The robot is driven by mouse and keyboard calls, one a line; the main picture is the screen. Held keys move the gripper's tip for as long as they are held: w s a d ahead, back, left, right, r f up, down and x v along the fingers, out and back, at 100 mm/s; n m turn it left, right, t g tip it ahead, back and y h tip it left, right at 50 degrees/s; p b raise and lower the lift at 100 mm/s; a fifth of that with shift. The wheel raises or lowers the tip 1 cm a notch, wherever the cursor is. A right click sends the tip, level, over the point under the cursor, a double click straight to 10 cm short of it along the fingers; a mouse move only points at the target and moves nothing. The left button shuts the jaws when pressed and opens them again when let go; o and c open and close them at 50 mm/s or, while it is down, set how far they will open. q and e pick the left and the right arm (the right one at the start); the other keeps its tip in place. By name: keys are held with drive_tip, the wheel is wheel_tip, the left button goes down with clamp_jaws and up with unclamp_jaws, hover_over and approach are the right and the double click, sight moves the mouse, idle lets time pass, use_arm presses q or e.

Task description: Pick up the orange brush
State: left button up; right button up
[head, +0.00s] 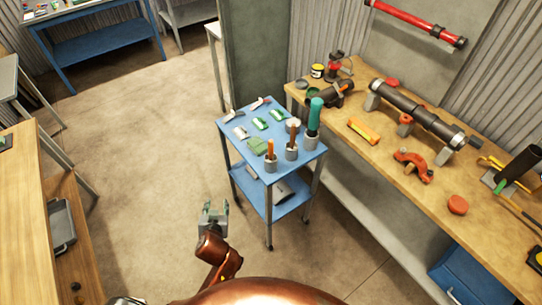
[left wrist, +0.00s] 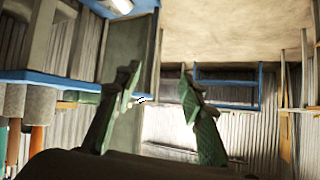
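The blue cart (head: 232,135) stands left of the workbench. On its near edge, an orange handle (head: 270,148), seemingly the orange brush, stands upright in a grey cup (head: 271,164). Beside it are a brown-handled item (head: 293,134) and a green brush-like item (head: 315,113), each in a cup. My left gripper (head: 213,206) is in front and left of the cart, apart from it, open and empty. In the left wrist view, which looks upside down, its green fingers (left wrist: 160,95) are spread, and an orange handle (left wrist: 36,142) shows at the left. My right gripper is not in view.
Green and white packets (head: 260,124) lie on the cart's top. The workbench (head: 380,160) on the right holds a pipe (head: 425,120), a red clamp (head: 413,167) and other parts. A wooden table (head: 22,200) stands at the left. Floor left of the cart is clear.

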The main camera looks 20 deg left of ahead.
use_arm(q)
drive_tip(key=w+d+r+t, duration=0.4)
drive_tip(key=w+d+r, duration=0.2)
drive_tip(key=w+r, duration=0.15)
drive_tip(key=m+t+h, duration=0.2)
drive_tip(key=t+h, duration=0.1)
approach(271, 150)
drive_tip(key=w, duration=0.8)
drive_tip(key=w+a, duration=0.1)
drive_tip(key=w, duration=0.1)
drive_tip(key=shift+a+f, duration=0.1)
drive_tip(key=shift+f, duration=0.15)
drive_tip(key=shift+w+a, duration=0.1)
drive_tip(key=shift+w, duration=0.4)
drive_tip(key=shift+c, duration=0.4)
clamp_jaws()
